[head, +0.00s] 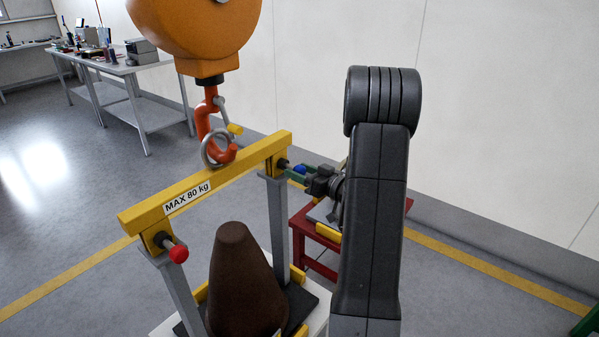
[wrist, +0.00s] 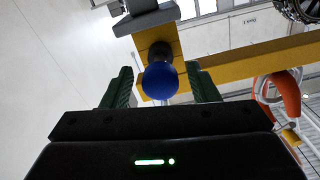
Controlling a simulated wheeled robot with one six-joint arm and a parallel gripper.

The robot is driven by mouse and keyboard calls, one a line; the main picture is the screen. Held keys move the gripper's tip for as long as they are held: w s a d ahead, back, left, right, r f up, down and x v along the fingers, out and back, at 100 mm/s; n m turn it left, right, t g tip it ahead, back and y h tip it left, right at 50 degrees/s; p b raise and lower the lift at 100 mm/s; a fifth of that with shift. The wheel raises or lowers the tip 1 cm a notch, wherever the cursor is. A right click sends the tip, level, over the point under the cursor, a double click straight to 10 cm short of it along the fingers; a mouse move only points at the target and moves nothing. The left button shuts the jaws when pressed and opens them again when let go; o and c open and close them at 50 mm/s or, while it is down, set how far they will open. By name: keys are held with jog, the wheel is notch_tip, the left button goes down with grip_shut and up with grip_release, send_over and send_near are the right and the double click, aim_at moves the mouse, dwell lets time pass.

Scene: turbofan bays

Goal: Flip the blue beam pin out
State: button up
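The blue beam pin's ball knob (wrist: 160,80) sits between the two green fingers of my gripper (wrist: 162,88) in the wrist view. The fingers stand apart, with a gap visible on each side of the knob. The blue knob also shows small in the head view (head: 299,169), at the far end of the yellow beam (head: 205,185). My gripper (head: 300,175) is beside that end. The pin's shaft is mostly hidden behind its knob. A red-knobbed pin (head: 178,252) is at the beam's near end.
An orange hook (head: 207,120) holds the beam by a ring (head: 217,150). A brown cone (head: 236,280) stands beneath, between grey uprights (head: 279,225). A red stand (head: 312,238) is behind my arm. Workbenches (head: 120,65) stand far left; the floor between is clear.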

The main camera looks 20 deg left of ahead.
jog(key=b+v, duration=0.1)
jog(key=v, duration=1.2)
jog(key=shift+d+b, duration=0.35)
jog(key=shift+b, duration=0.05)
jog(key=p+x, duration=0.2)
jog(key=x, duration=1.3)
jog(key=shift+s, duration=0.1)
